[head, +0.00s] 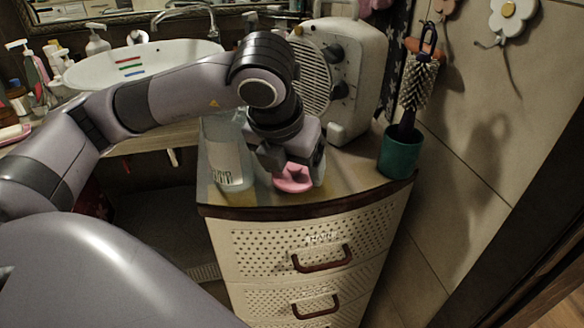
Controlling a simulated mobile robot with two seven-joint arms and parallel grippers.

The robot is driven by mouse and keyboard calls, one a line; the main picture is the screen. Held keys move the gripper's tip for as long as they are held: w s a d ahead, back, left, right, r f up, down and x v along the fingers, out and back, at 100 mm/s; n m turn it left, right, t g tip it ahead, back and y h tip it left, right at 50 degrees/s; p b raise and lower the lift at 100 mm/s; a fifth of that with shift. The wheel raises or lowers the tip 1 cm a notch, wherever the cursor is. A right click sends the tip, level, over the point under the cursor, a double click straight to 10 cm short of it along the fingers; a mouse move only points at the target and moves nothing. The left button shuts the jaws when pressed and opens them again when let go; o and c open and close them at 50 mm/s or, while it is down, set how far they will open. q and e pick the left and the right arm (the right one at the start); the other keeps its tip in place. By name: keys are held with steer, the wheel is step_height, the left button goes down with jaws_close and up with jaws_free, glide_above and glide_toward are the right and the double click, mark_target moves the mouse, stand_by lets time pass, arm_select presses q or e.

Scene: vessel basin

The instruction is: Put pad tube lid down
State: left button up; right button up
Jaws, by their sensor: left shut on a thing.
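My left gripper (300,160) comes in from the left and points down over the top of the white drawer cabinet. It is shut on a pink lid (294,180), which is at the cabinet top (325,202) near its front edge. I cannot tell whether the lid rests on the surface or is just above it. A clear, pale bottle-like container (228,155) stands just left of the gripper, partly hidden by my arm; it may be the pad tube. My right gripper is not in view.
A cream heater-like device (352,80) stands behind the gripper. A green cup (400,152) with a brush (416,85) stands to the right, near the tiled wall. A white basin (130,65) with bottles around it is at the left. A little free room shows right of the lid.

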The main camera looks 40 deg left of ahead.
arm_select(q)
steer(key=shift+f, duration=0.4)
steer(key=shift+f, duration=0.15)
steer(key=o, duration=0.9)
steer(key=shift+o, duration=0.2)
